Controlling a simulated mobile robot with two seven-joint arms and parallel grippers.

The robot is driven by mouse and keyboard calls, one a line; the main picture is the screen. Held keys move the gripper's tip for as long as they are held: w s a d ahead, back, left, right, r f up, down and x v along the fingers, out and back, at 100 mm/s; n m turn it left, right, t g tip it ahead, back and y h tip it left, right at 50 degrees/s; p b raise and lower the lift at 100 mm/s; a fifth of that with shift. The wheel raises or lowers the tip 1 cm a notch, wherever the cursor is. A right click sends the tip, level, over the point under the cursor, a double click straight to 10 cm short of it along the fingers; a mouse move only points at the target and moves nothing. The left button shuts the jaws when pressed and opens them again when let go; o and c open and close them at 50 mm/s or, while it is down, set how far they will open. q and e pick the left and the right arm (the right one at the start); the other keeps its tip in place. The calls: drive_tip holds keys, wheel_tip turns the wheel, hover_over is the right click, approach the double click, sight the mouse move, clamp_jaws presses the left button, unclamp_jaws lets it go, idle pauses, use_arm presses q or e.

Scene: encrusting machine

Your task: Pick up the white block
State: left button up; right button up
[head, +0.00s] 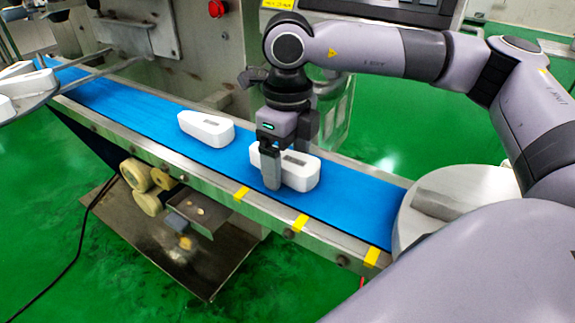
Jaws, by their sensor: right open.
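Two white blocks lie on the blue conveyor belt (345,200). The nearer white block (303,170) is under my right gripper (272,172), which comes down from above with a finger in front of the block's left part. The right gripper is open; I cannot tell whether its fingers touch the block, and the far finger is hidden. The other white block (207,128) lies further up the belt to the left, apart from the gripper. My left gripper is not in view.
A round tray (40,92) with white pieces stands at the left edge. A metal rail with yellow marks (300,223) runs along the belt's near side. The machine's steel housing (185,40) rises behind the belt. The belt right of the nearer block is clear.

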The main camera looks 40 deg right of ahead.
drive_tip(key=c, duration=1.2)
drive_tip(key=shift+r, duration=0.15)
